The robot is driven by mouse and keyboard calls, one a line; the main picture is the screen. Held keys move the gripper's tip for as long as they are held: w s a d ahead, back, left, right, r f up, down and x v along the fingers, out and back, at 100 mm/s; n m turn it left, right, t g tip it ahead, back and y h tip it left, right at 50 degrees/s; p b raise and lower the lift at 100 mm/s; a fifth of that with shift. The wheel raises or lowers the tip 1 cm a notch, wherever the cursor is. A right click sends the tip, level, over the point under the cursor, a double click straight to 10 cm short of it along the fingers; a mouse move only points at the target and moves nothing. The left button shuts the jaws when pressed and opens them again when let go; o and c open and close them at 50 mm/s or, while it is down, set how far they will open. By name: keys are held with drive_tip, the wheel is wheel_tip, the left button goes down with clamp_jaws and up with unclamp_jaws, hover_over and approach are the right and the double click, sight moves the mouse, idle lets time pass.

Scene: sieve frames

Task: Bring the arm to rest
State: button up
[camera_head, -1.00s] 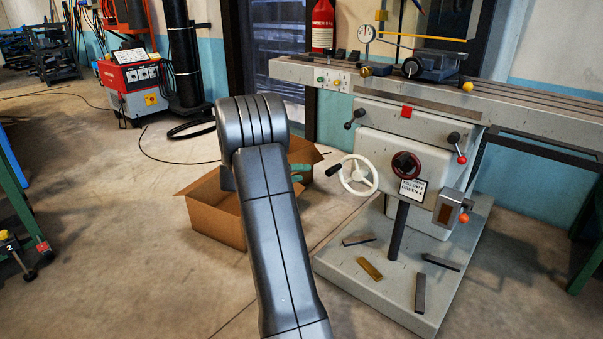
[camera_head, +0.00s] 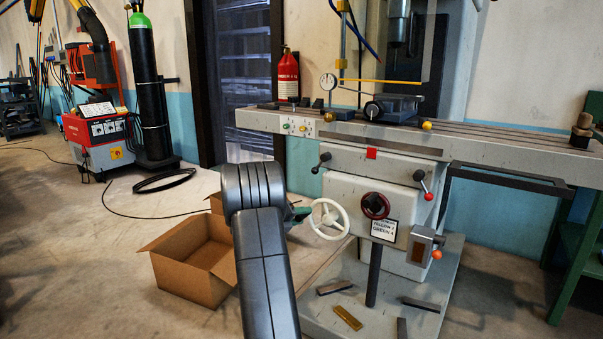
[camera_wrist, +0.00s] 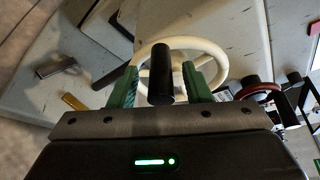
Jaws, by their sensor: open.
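My arm (camera_head: 262,250) reaches forward from the bottom of the head view, with its dark wrist end beside the milling machine. My gripper (camera_wrist: 165,68) shows in the wrist view with two green fingers apart. The black handle of the white handwheel (camera_head: 343,233) stands between the fingers in that view. I cannot tell whether the fingers touch it. The wheel's rim (camera_wrist: 222,62) curves behind the fingers. In the head view only a bit of green finger shows right of the wrist, close to the wheel's left edge; the rest is hidden by my arm.
The grey milling machine (camera_head: 340,192) fills the right, with loose bars on its base. An open cardboard box (camera_head: 190,275) stands left of my arm. A red welder (camera_head: 98,145) and a green-topped cylinder (camera_head: 150,90) stand further back.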

drive_tip(key=shift+w+d+f, duration=0.1)
drive_tip(key=shift+w+d, duration=0.2)
drive_tip(key=shift+d, duration=0.15)
drive_tip(key=shift+a, duration=0.1)
